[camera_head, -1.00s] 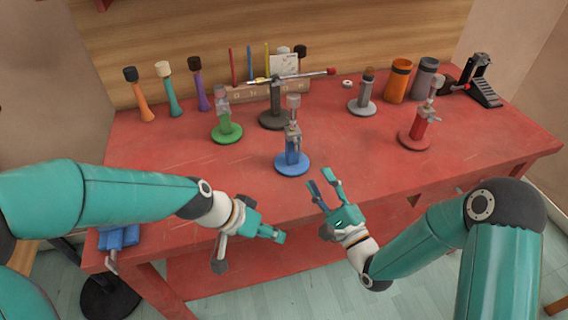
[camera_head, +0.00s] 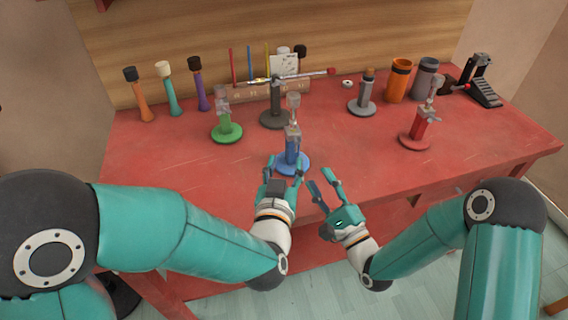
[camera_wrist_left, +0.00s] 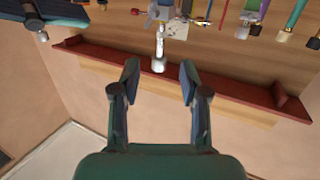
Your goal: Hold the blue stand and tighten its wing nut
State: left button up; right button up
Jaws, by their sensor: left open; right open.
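The blue stand (camera_head: 292,145) stands upright on the red table, with a round blue base, a blue post and a grey upper part. Its wing nut is too small to make out clearly near the grey clamp (camera_head: 293,131). My left gripper (camera_head: 285,168) is open just in front of the stand, its fingers overlapping the base in the head view; I cannot tell whether they touch it. In the left wrist view the stand's grey top (camera_wrist_left: 159,50) shows beyond and between the two open fingers (camera_wrist_left: 160,82). My right gripper (camera_head: 323,190) is open and empty at the front right of the stand.
A green stand (camera_head: 226,128) is at left, a dark stand (camera_head: 275,115) with a long rod behind, and a red stand (camera_head: 417,134) at right. A grey stand (camera_head: 364,103) and orange cup (camera_head: 398,80) are at the back.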

aim_at(293, 117)
pick_arm(q)
jog(key=shift+t, duration=0.5)
jog(key=w, duration=0.5)
jog(key=w+d+r, duration=0.1)
jog(key=w, duration=1)
jog(key=shift+d+r, duration=0.25)
jog(key=shift+d, duration=0.05)
jog(key=shift+c, duration=0.2)
grip_shut()
